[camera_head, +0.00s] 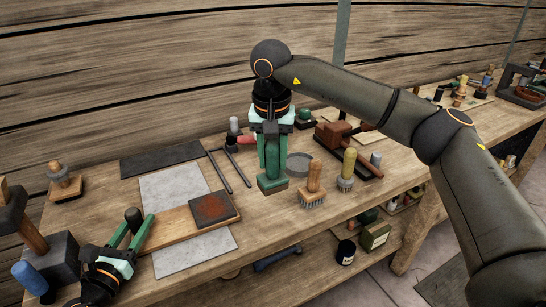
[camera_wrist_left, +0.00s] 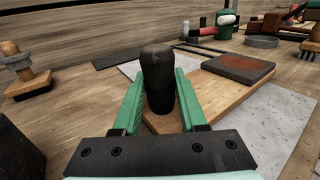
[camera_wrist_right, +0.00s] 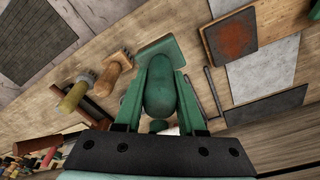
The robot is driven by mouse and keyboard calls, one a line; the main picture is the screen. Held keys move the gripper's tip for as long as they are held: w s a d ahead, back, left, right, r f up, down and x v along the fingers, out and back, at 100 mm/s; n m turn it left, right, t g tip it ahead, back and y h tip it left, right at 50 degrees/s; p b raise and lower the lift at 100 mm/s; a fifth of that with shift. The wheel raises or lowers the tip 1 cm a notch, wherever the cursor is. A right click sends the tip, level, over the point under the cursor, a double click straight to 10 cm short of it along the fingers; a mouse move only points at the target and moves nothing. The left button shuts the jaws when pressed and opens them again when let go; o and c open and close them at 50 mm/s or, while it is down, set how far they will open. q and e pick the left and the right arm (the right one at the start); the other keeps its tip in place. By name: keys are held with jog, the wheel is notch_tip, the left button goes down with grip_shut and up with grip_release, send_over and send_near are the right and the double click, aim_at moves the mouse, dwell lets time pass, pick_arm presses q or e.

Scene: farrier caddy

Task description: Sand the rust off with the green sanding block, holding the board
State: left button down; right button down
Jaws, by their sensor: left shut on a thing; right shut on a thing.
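A dark square plate with a reddish rust patch (camera_head: 212,208) lies on the right part of a wooden board (camera_head: 172,231). My left gripper (camera_head: 134,222) is shut on the board's dark upright handle (camera_wrist_left: 157,78) at the board's left end. My right gripper (camera_head: 271,150) is shut on the green sanding block (camera_head: 272,172), gripping its rounded green handle (camera_wrist_right: 160,92). The block is to the right of the rusty plate and apart from it. I cannot tell whether its base touches the table.
Tongs (camera_head: 231,170) lie behind the plate. A grey sheet (camera_head: 172,183) is under the board. A dark anvil-like block (camera_head: 55,260) stands at the left.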

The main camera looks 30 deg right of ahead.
dwell(0.4)
jog(key=w+a, duration=0.7)
jog(key=a, duration=0.4)
jog(key=shift+a, duration=0.35)
jog(key=shift+f, duration=0.15)
jog(key=shift+f, duration=2.25)
jog(key=shift+f, duration=0.8)
jog(key=shift+a+r, duration=0.15)
jog(key=shift+a, duration=1.05)
